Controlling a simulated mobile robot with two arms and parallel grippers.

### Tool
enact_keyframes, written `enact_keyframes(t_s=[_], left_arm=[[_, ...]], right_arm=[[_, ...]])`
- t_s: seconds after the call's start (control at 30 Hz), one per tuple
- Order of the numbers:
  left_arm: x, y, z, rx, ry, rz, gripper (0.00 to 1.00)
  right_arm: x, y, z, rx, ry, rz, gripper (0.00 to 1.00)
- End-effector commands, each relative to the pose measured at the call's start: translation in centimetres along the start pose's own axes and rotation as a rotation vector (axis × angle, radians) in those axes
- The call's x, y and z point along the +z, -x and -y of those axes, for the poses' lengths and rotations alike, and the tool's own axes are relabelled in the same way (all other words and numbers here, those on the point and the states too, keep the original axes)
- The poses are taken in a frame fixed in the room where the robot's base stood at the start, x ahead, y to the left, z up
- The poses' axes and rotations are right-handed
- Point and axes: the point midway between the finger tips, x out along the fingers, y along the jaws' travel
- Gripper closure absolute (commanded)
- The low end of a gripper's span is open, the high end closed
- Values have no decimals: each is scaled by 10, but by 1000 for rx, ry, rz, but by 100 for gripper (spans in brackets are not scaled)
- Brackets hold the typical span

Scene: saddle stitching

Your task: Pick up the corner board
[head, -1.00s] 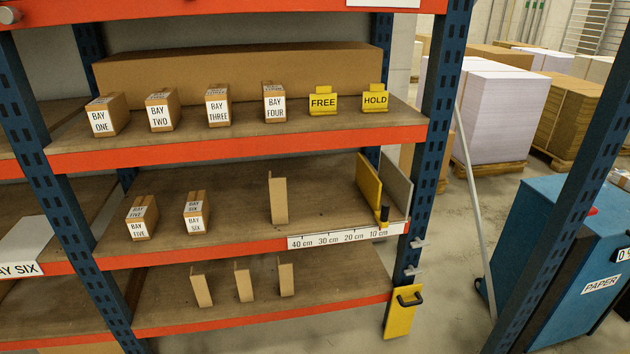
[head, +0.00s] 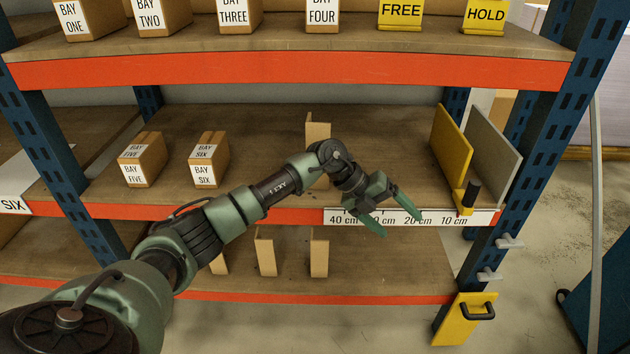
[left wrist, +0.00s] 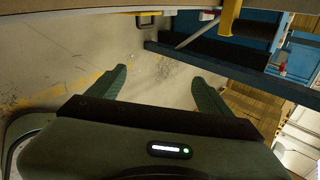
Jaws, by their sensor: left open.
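A brown corner board (head: 318,132) stands upright on the middle shelf, its middle hidden behind my left arm. Three more brown boards stand on the lower shelf: one (head: 219,264) is partly behind my arm, one (head: 265,252) is in the middle and one (head: 319,257) is at the right. My left gripper (head: 402,226) is open and empty, in front of the scale strip on the middle shelf edge, right of the upright board. My right gripper is not in view.
A yellow plate (head: 450,140) and a grey plate (head: 494,140) stand at the middle shelf's right end. Boxes labelled bay five (head: 143,158) and bay six (head: 208,158) stand left. The orange shelf edge (head: 270,213) and blue posts (head: 545,130) bound the bay.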

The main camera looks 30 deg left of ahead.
Motion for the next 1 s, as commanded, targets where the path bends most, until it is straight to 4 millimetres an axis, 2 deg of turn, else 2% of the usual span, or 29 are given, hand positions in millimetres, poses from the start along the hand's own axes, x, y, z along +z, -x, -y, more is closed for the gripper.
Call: enact_keyframes(t_s=[0.03, 0.1, 0.2, 0.3, 0.4, 0.57, 1.0], left_arm=[[18, 23, -20, 168, -98, 63, 20], [39, 68, -38, 381, -152, 149, 20], [62, 133, -58, 611, -136, 266, 20], [72, 176, -69, 741, -93, 335, 20], [75, 196, -75, 801, -67, 367, 20], [80, 194, -87, 824, -53, 376, 20], [94, 155, -127, 819, -56, 375, 20]], right_arm=[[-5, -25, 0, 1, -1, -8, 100], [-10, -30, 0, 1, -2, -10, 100], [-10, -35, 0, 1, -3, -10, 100], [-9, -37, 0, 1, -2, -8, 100], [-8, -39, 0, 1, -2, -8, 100], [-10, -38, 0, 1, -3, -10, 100], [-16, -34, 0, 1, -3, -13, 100]])
